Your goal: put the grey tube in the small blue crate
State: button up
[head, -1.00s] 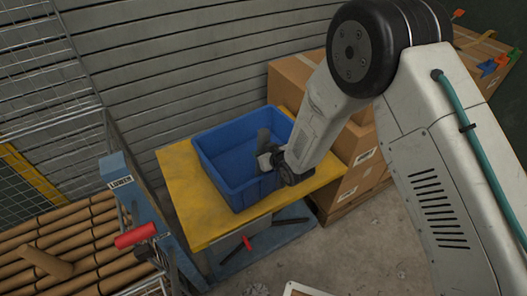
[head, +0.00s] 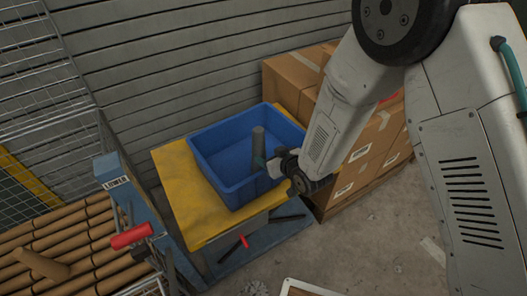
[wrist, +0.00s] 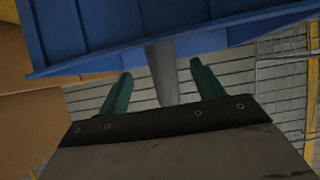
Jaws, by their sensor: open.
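The grey tube (head: 259,142) stands roughly upright against the inside of the blue crate (head: 203,184) in the head view, near its right side. The crate sits on a yellow-topped table (head: 172,190). My gripper (head: 264,165) is at the crate's right front rim, beside the tube. In the wrist view my gripper (wrist: 163,80) is open, with green fingers apart on either side of the tube (wrist: 162,72). The crate (wrist: 90,30) fills the top of that view. The tube's lower end is hidden, so I cannot tell whether it touches the crate floor.
Cardboard boxes (head: 375,150) stand right of the table. A blue post with a "LOWER" label (head: 118,184) and a red handle (head: 131,236) stand at left, beside several brown rolls (head: 70,216). A slatted wall (head: 200,60) is behind.

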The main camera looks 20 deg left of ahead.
jog(key=shift+v, duration=1.6)
jog(key=w+d+r+m+h, duration=0.25)
jog(key=w+d+r, duration=0.25)
jog(key=d+r, duration=0.5)
jog(key=s+d+r+m+g+h, duration=0.1)
jog(key=s+d+r+h, duration=0.15)
jog(key=d+r, duration=0.45)
jog(key=s+d+r+m+h, duration=0.25)
jog(key=d+r, duration=0.25)
jog(key=d, duration=0.4)
jog(key=s+d+r+m+g, duration=0.1)
jog(key=s+d+r+g, duration=0.1)
jog(key=s, duration=0.6)
jog(key=s+d+r+m+g+h, duration=0.1)
jog(key=s+d+r+g, duration=0.1)
jog(key=s+d+r, duration=0.2)
jog(key=s+d+r+m+g, duration=0.1)
jog(key=s+d+r+m, duration=0.1)
jog(key=s+d, duration=0.6)
jog(key=s+r, duration=0.1)
jog(key=s, duration=0.4)
jog(key=shift+s+d+g+h, duration=0.2)
jog(key=shift+s+g+h, duration=0.1)
jog(key=shift+g+h, duration=0.1)
